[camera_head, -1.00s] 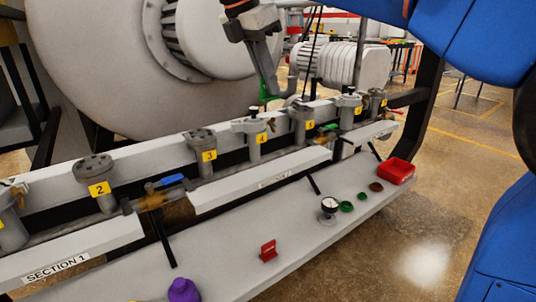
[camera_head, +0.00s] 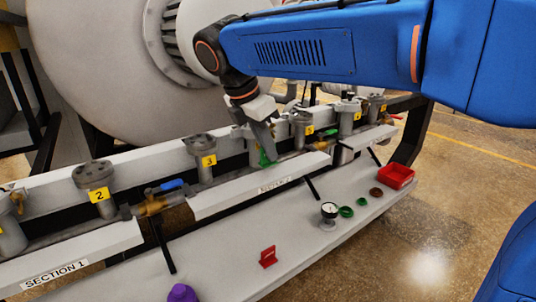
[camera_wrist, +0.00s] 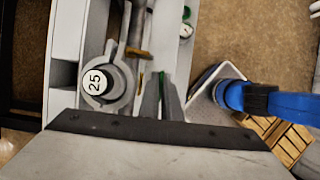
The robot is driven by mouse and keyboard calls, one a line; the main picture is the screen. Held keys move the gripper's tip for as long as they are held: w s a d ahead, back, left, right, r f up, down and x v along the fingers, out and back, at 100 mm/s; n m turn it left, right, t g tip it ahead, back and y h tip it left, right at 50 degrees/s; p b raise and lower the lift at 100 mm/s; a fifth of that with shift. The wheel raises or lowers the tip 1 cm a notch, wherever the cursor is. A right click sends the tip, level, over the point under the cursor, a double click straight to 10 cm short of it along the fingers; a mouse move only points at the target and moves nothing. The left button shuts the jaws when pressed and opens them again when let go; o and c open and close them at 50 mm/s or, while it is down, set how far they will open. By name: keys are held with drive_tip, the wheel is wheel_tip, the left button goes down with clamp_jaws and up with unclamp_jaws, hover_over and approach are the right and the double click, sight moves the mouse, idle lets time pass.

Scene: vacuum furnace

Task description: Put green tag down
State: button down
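The green tag (camera_head: 264,158) is at the tip of my gripper (camera_head: 264,145) in the head view, in front of the pipe rail near station 4. A narrow green edge of the tag (camera_wrist: 162,86) also shows between the finger ends of my gripper (camera_wrist: 160,102) in the wrist view. The fingers look closed on it, and most of the tag is hidden there. In the head view the tag is above the upper white ledge (camera_head: 222,193). I cannot tell whether it touches anything below.
The lower grey shelf (camera_head: 225,250) holds a red tag (camera_head: 268,256), a purple object (camera_head: 182,292), a gauge (camera_head: 329,213), green rings (camera_head: 346,211), a brown disc (camera_head: 376,192) and a red bin (camera_head: 396,176). A blue-handled valve (camera_head: 170,185) and numbered fittings line the rail. Bare shelf lies around the red tag.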

drive_tip(key=shift+f, duration=0.8)
drive_tip(key=shift+f, duration=0.6)
drive_tip(key=c, duration=2.3)
unclamp_jaws()
drive_tip(key=shift+o, duration=0.2)
drive_tip(key=v, duration=1.3)
drive_tip(key=shift+d+r, duration=0.1)
